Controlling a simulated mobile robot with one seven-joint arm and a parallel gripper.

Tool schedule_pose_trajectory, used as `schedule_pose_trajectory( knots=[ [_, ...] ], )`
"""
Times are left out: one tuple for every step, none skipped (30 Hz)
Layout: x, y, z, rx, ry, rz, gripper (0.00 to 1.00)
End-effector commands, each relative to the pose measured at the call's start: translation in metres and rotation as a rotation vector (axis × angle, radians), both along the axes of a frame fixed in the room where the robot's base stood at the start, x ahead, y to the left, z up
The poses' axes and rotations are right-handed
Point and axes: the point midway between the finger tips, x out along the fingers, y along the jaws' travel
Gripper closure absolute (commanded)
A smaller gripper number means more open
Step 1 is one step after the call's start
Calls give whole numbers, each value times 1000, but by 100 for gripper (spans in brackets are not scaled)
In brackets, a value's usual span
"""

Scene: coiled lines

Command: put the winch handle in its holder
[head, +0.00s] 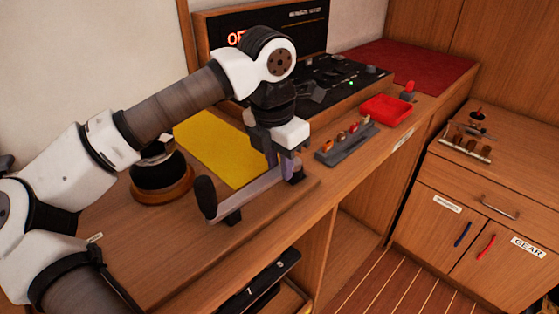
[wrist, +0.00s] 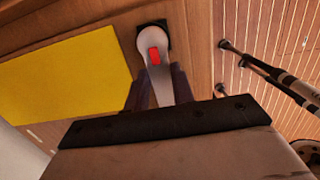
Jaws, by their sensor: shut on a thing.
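The winch handle (head: 250,195) is a grey metal bar with a black upright grip (head: 205,196) at its left end. My gripper (head: 284,165) is shut on the bar near its right end. In the wrist view the handle's rounded head (wrist: 153,38) has a red mark and lies over a black block (wrist: 163,23). In the head view small black supports show under the bar, one at left (head: 233,217) and one at right (head: 297,175); they look like the holder. I cannot tell whether the bar rests in them.
A yellow sheet (head: 215,148) and a dark winch drum on a wooden base (head: 160,190) are on the counter behind. A grey rack (head: 346,148) and a red tray (head: 386,109) stand to the right. The counter's front edge is close to the handle.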

Motion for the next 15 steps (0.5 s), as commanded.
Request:
schedule_pose_trajectory(
  knots=[
    [0, 0, 0, 0, 0, 0, 100],
    [0, 0, 0, 0, 0, 0, 100],
    [0, 0, 0, 0, 0, 0, 73],
    [0, 0, 0, 0, 0, 0, 69],
    [0, 0, 0, 0, 0, 0, 65],
    [0, 0, 0, 0, 0, 0, 61],
    [0, 0, 0, -1, 1, 0, 61],
    [0, 0, 0, -1, 1, 0, 61],
    [0, 0, 0, -1, 1, 0, 61],
    [0, 0, 0, -1, 1, 0, 61],
    [0, 0, 0, -1, 1, 0, 61],
    [0, 0, 0, -1, 1, 0, 60],
    [0, 0, 0, -1, 1, 0, 56],
    [0, 0, 0, -1, 1, 0, 52],
    [0, 0, 0, -1, 1, 0, 47]
  ],
)
